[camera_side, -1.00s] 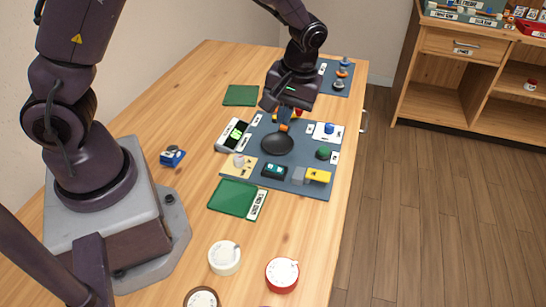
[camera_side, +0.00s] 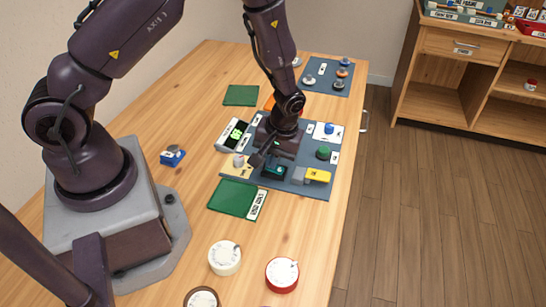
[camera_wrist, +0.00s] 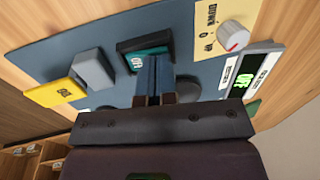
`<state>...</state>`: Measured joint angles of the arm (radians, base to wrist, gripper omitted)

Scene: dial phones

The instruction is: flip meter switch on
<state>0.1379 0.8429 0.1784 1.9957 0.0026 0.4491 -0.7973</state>
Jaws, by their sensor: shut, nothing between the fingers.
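A small switch with a teal face and dark frame (camera_side: 274,170) sits on the blue-grey board; it also shows in the wrist view (camera_wrist: 133,60) with small white lettering on its face. I cannot tell for sure that it is the meter switch. A white-framed meter with a green-lit display (camera_side: 236,133) stands at the board's left edge; it also shows in the wrist view (camera_wrist: 254,86), its text apparently reading OFF. My gripper (camera_side: 266,160) is shut and empty, low over the board. In the wrist view its fingertips (camera_wrist: 153,62) overlap the teal face; contact cannot be told.
A yellow block (camera_side: 318,176) and a grey block (camera_wrist: 92,70) are beside the switch. A cream plate with a knob (camera_wrist: 235,35) lies on its other side. A green button (camera_side: 323,153) and a blue knob (camera_side: 329,128) are nearby.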

